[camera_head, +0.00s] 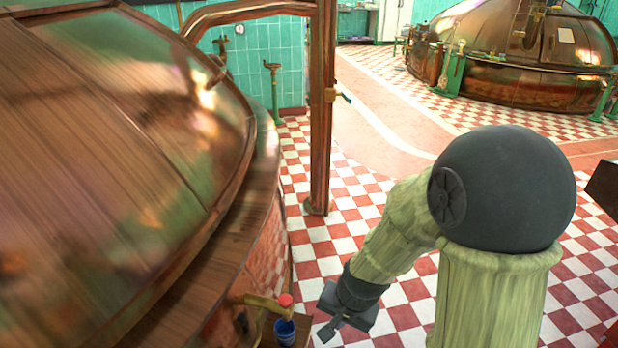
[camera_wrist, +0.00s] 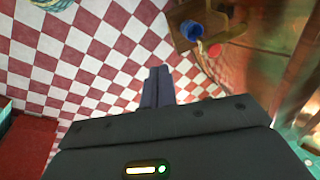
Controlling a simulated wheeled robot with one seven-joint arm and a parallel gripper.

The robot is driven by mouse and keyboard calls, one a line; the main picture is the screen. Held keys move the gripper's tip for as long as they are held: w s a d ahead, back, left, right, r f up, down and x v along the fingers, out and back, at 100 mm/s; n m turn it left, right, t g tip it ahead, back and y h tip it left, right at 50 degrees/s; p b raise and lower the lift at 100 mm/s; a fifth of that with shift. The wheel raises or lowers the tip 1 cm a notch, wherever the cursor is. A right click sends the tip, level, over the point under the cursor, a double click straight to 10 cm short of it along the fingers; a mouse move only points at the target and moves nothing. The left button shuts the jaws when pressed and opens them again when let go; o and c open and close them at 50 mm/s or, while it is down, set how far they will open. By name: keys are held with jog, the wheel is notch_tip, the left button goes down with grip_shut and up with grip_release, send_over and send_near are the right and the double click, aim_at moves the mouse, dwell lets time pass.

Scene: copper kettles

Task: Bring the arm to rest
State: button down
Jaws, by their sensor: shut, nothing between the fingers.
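My gripper (camera_head: 330,330) hangs low at the end of my arm, to the right of the near copper kettle, over the checkered floor. In the wrist view my gripper (camera_wrist: 158,74) shows its two dark fingers together, with nothing between them. My arm is bent, with its large dark joint high and its wrist pointing down and left. The gripper is apart from the small blue cup near the kettle's tap.
The near copper kettle (camera_head: 120,130) fills the left. A blue cup (camera_head: 285,331) stands on a wooden stand under a tap with a red knob (camera_head: 284,300); the cup also shows in the wrist view (camera_wrist: 191,30). A copper pipe (camera_head: 320,120) rises behind. Another kettle (camera_head: 520,60) stands far right.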

jog(key=s+d+r+n+h+p, duration=0.1)
jog(key=s+d+r+n, duration=0.1)
jog(key=d+r, duration=0.25)
jog(key=s+d+r+n+h, duration=0.1)
jog(key=s+d+r+n, duration=0.15)
jog(key=d, duration=0.25)
notch_tip(320, 180, up, 23)
jog(key=p, duration=2.2)
jog(key=shift+w+a+p, duration=0.25)
jog(key=shift+w+p, duration=0.05)
jog(key=shift+p, duration=0.1)
